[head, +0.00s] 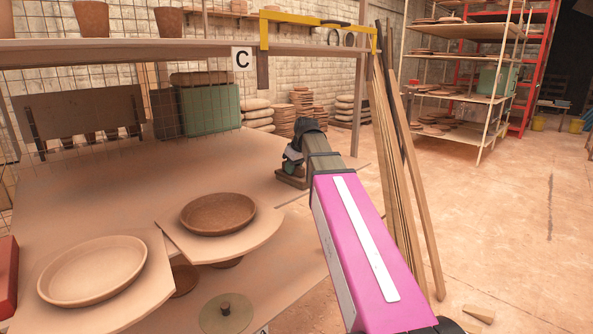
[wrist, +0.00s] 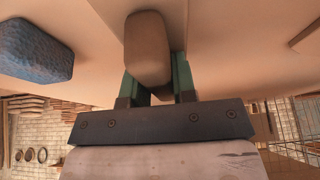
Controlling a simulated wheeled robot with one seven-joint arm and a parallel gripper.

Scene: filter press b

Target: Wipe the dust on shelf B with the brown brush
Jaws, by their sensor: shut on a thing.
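My gripper (head: 293,165) is at the end of my pink arm, low over the right part of a wide tan shelf board (head: 150,185). It is shut on a brown block, the brown brush (head: 291,179), which shows flat and low at the board in the head view. In the wrist view the rounded brown brush (wrist: 148,48) sits between the green fingers of my gripper (wrist: 157,85). I cannot tell if its underside touches the board. The board's own label is not visible; the upper shelf carries the label C (head: 242,59). No dust patch stands out clearly.
A blue rough block (wrist: 35,50) lies near the gripper in the wrist view. A green box (head: 210,110) and stacked discs (head: 256,112) stand behind. A brown dish (head: 218,213) and pale dish (head: 92,270) are in front. Wooden poles (head: 395,150) lean at the right.

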